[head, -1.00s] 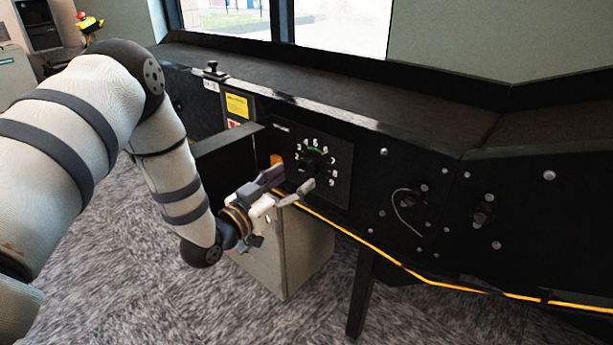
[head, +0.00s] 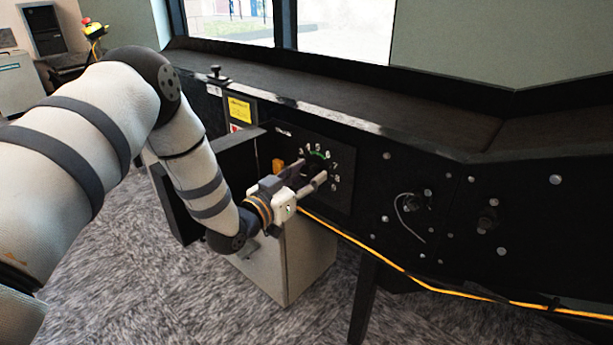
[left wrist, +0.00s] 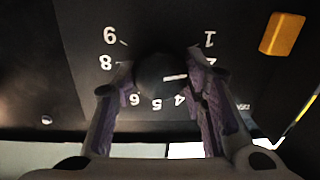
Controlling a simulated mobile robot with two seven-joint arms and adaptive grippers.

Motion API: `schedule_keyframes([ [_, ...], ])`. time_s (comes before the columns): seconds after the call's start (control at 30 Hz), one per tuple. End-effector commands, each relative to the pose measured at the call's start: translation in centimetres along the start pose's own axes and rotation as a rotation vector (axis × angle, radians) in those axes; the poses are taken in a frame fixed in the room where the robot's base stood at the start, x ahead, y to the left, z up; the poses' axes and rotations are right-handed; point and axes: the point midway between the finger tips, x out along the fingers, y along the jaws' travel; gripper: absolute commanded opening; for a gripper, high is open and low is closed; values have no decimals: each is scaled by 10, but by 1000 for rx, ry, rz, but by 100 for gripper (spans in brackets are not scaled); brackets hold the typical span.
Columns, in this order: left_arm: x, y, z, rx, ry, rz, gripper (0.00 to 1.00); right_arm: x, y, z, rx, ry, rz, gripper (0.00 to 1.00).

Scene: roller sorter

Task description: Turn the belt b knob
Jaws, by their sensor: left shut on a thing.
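The belt b knob is a dark round knob (left wrist: 158,72) on a black dial plate (head: 338,198) with white numbers and a green arc. My left gripper (head: 313,176) reaches the dial from the left in the head view. In the left wrist view its fingers (left wrist: 163,78) are on both sides of the knob and closed on it. The knob's white pointer line points right in that upside-down view, toward the low numbers. A finger hides part of the scale there. My right gripper is not in view.
The dial sits on the side of the black conveyor frame (head: 400,155). An orange part (head: 278,165) is left of the dial. A yellow cable (head: 385,258) runs below, and a grey box (head: 300,262) stands under it. A small black knob (head: 215,73) stands on the conveyor edge.

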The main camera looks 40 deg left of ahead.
Motion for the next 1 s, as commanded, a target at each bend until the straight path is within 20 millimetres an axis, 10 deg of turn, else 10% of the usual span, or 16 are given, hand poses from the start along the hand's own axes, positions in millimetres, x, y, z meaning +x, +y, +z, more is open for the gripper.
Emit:
schedule_keyframes([
  [1.0,0,1,0,786,49,5,11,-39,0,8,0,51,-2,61],
])
